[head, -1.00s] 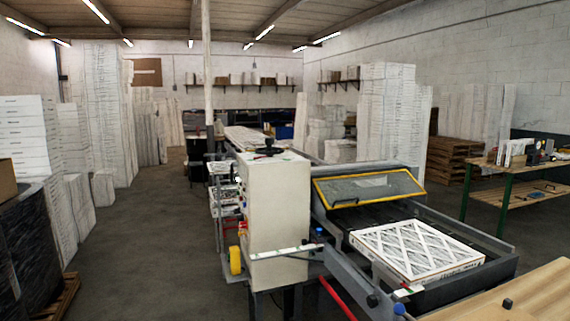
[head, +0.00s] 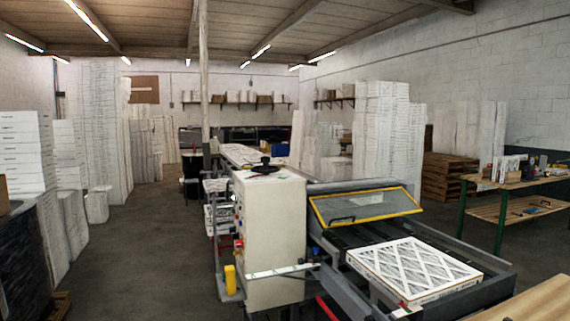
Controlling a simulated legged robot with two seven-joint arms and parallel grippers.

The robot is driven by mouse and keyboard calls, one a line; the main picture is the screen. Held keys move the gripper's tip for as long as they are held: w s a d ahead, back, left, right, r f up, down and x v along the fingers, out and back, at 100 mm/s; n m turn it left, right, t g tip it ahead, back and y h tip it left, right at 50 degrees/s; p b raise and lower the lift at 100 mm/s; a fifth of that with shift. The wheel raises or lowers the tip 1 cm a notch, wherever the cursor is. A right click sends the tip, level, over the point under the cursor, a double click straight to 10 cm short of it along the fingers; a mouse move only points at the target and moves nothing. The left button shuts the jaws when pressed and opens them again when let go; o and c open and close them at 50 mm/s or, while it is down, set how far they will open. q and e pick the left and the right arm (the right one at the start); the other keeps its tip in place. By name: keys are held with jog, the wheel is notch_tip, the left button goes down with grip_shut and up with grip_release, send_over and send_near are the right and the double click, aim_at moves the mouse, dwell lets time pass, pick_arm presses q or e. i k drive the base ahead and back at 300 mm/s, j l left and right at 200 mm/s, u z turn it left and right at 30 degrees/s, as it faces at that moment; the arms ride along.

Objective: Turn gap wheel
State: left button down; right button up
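A black hand wheel (head: 265,164) sits on top of the white machine cabinet (head: 275,240), near the middle of the head view. It looks like the gap wheel. The cabinet's left side carries small red and other coloured controls (head: 239,243). The wheel is small and far off, so its markings cannot be told. Neither of my grippers is in the view.
A yellow part (head: 230,279) sticks out at the cabinet's lower left. A workbench (head: 520,182) stands at right. Open floor (head: 150,250) lies left of the machine.

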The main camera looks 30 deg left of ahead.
aim_at(265, 170)
jog(key=z, duration=2.65)
jog(key=k+j+z, duration=0.2)
jog(key=j+z, duration=0.25)
jog(key=k+j+z, duration=0.15)
jog(key=k+z, duration=0.25)
jog(key=k+j+z, duration=0.15)
jog(key=z, duration=0.3)
jog(key=k+j+z, duration=0.1)
jog(key=k+z, duration=0.3)
jog(key=k+j+z, duration=0.1)
jog(key=k+z, duration=0.35)
jog(key=k+l+z, duration=0.1)
jog(key=k+z, duration=0.4)
jog(key=k+l+z, duration=0.3)
jog(key=k+z, duration=0.15)
